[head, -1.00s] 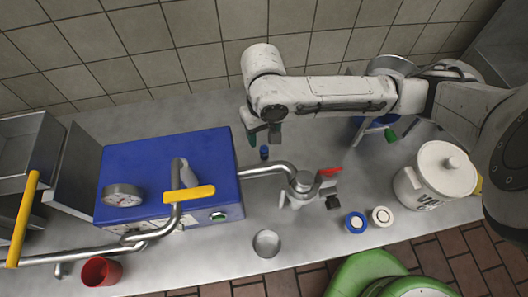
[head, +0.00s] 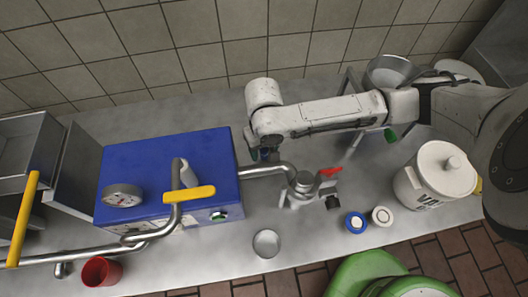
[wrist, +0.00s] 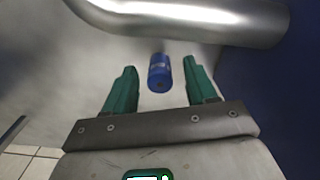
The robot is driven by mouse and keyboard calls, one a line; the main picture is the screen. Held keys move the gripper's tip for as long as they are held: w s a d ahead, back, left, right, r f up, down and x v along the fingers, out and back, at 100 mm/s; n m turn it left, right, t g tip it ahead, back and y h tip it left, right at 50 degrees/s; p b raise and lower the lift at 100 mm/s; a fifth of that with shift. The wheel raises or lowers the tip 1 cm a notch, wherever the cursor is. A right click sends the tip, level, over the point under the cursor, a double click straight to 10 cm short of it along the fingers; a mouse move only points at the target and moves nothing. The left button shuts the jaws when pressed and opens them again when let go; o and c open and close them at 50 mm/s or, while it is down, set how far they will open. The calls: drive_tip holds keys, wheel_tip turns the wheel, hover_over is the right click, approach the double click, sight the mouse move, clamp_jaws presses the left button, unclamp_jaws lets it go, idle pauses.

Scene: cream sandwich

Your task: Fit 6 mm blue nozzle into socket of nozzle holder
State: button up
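The blue nozzle (wrist: 159,72) is a short blue cylinder with a paler band, standing on the metal worktop in the wrist view. My gripper (wrist: 160,64) is open, with one green finger on each side of the nozzle and gaps visible on both sides. In the head view my gripper (head: 264,153) is low beside the bent pipe, and my arm largely hides the nozzle there. A blue ring-shaped part with a white centre (head: 355,222) and a pale round part (head: 382,216) lie at the front right. I cannot tell which part is the nozzle holder.
A bent steel pipe (wrist: 190,20) passes close beyond the nozzle. It joins the blue machine (head: 165,165) to a red-handled valve (head: 304,182). A small metal cup (head: 267,243), a red cup (head: 101,271) and a white lidded pot (head: 437,174) stand on the worktop.

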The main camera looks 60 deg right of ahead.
clamp_jaws()
idle(0.3)
